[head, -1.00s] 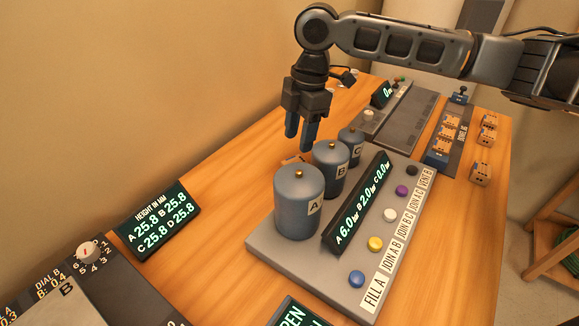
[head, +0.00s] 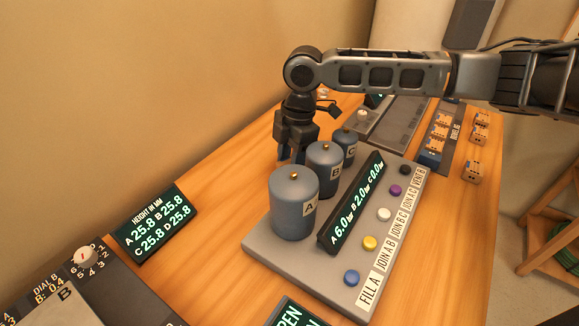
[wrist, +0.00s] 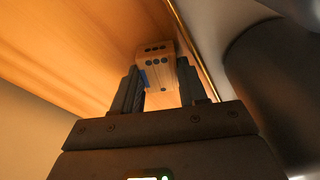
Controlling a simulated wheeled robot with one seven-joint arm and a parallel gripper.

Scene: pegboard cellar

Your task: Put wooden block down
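In the wrist view a wooden block (wrist: 155,68) with dark round holes and a small blue patch sits between the two fingers of my gripper (wrist: 158,75). The fingers lie close along both its sides and appear shut on it. In the head view my gripper (head: 290,153) points down behind blue cylinders A (head: 293,207) and B (head: 325,172), near the wall side of the table. Its fingertips are partly hidden there, and the block does not show. I cannot tell whether the block touches the table.
Cylinder C (head: 345,146) stands just right of my gripper, on the same grey base (head: 262,248). A height display (head: 155,223) stands at the left. Several other wooden blocks (head: 472,172) are at the far right. Bare table lies between the height display and the cylinders.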

